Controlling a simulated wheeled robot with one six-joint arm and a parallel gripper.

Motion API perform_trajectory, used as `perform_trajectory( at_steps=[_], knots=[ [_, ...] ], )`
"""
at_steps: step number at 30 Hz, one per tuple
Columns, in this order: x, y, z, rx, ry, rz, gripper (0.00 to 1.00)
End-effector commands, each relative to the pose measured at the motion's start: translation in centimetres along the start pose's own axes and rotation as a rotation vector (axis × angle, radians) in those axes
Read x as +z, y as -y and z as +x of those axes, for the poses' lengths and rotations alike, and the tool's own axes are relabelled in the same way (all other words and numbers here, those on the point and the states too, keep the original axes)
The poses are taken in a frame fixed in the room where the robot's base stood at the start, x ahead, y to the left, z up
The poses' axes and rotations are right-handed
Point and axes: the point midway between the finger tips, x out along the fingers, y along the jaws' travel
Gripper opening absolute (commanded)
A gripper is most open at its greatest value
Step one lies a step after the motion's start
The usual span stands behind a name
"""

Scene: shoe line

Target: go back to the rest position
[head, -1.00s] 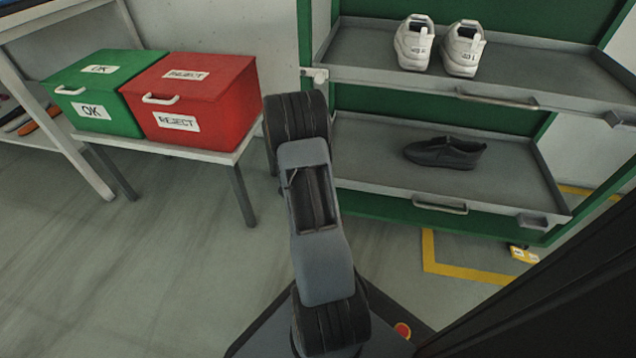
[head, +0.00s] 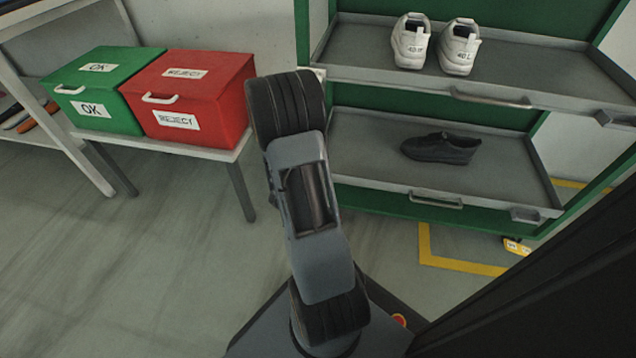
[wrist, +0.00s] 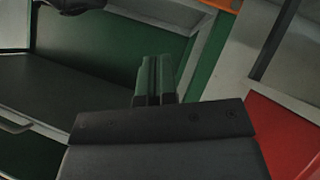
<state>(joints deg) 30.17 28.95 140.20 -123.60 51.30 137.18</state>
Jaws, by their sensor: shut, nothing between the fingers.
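My gripper shows in the wrist view (wrist: 154,82), its two fingers pressed together with nothing between them. It points toward the green shelf rack and is clear of any object. In the head view my arm stands upright in the middle, and the gripper is hidden behind it. The rack's lower shelf (head: 370,170) holds one black shoe (head: 440,148). The upper shelf (head: 350,50) holds a pair of white shoes (head: 410,42).
A green OK box (head: 95,88) and a red REJECT box (head: 195,95) stand shut on a small table at left. The red box (wrist: 285,140) is also close at right in the wrist view. Open floor (head: 130,270) lies at front left.

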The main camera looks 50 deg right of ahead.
Motion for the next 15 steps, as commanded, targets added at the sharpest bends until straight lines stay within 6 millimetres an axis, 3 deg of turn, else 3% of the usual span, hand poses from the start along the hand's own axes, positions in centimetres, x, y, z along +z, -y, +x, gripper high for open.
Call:
perform_trajectory(
  at_steps=[11, 15],
  knots=[
    [-0.2, -0.1, -0.2, 0.002, 0.000, -0.001, 0.00],
    [-3.0, -1.7, -2.5, 0.031, 0.002, -0.022, 0.00]
  ],
)
